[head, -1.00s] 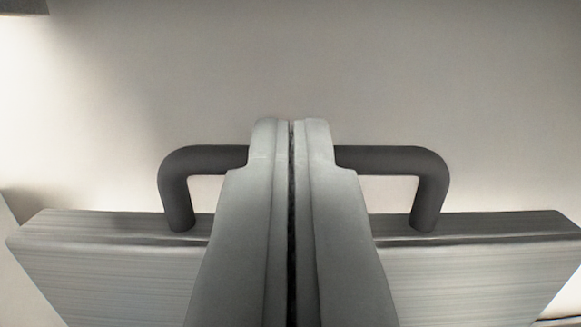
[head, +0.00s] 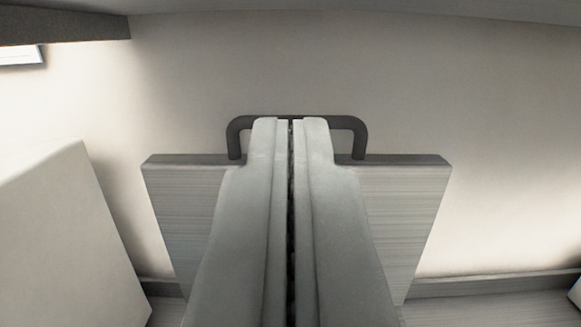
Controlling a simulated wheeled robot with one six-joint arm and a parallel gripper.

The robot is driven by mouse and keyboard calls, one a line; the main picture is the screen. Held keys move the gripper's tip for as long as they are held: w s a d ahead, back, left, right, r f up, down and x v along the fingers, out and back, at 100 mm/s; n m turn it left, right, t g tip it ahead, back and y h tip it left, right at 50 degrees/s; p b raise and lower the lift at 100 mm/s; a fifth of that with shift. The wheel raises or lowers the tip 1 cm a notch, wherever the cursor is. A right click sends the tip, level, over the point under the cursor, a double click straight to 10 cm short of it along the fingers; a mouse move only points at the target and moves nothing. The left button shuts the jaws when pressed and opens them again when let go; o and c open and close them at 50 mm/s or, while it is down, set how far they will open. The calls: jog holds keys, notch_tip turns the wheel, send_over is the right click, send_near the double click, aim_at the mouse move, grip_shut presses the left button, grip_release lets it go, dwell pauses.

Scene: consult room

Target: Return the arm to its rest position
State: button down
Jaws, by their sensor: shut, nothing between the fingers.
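My gripper (head: 290,122) is in the middle of the head view, its two grey fingers pressed together with nothing between them. Behind the fingertips is a dark bar handle (head: 350,124) on a grey wood-grain panel (head: 405,195). The fingers hide the middle of the handle and of the panel. The handle looks small and further off, and the fingers do not grip it.
A pale wall (head: 480,100) stands behind the panel. A large white block-like surface (head: 65,240) fills the left side. A dark ledge (head: 65,27) sits at the upper left. A grey wood-grain surface (head: 490,312) runs along the bottom.

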jog(key=shift+s+r, duration=0.15)
jog(key=shift+s, duration=1.05)
jog(key=s+d+f+g+y, duration=0.1)
jog(key=s+f, duration=0.3)
jog(key=s, duration=0.7)
jog(key=s+d+f, duration=0.1)
jog(key=s+f, duration=0.2)
jog(key=s, duration=0.8)
jog(key=s+d+f+g, duration=0.1)
jog(key=s+f+g, duration=0.1)
jog(key=s+f, duration=1.3)
jog(key=s, duration=0.2)
jog(key=shift+s+d+f+h, duration=0.2)
jog(key=shift+s+d+h, duration=0.1)
jog(key=shift+d, duration=0.1)
